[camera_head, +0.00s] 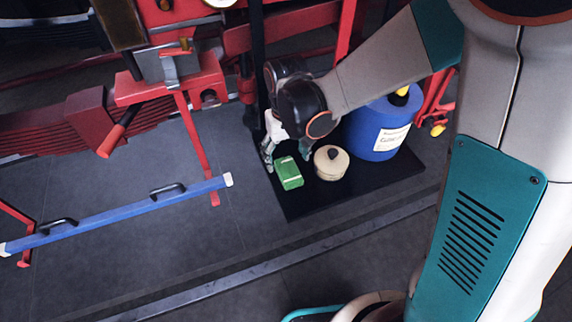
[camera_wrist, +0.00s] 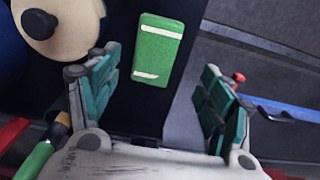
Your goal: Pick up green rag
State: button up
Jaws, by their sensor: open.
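The green rag (camera_head: 289,173) is a folded green block with pale bands, lying on a black mat (camera_head: 310,205). In the wrist view the rag (camera_wrist: 160,48) shows beyond my fingertips, near the middle of the gap. My gripper (camera_head: 286,157) points down just behind the rag in the head view. Its teal-padded fingers stand wide apart in the wrist view (camera_wrist: 157,75), with nothing between them. I cannot tell the exact height of the fingertips above the mat.
A round tan pot (camera_head: 331,165) with a dark knob stands close to the right of the rag. A blue drum (camera_head: 378,125) is behind it. A long blue bar (camera_head: 120,213) with black handles is at left. Red machinery (camera_head: 190,85) is behind.

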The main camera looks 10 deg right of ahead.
aim_at(288, 169)
jog(key=f, duration=0.2)
jog(key=f+b, duration=0.2)
jog(key=f, duration=0.1)
jog(key=shift+d+f, duration=0.3)
jog(key=shift+f, duration=0.05)
jog(key=c, duration=1.1)
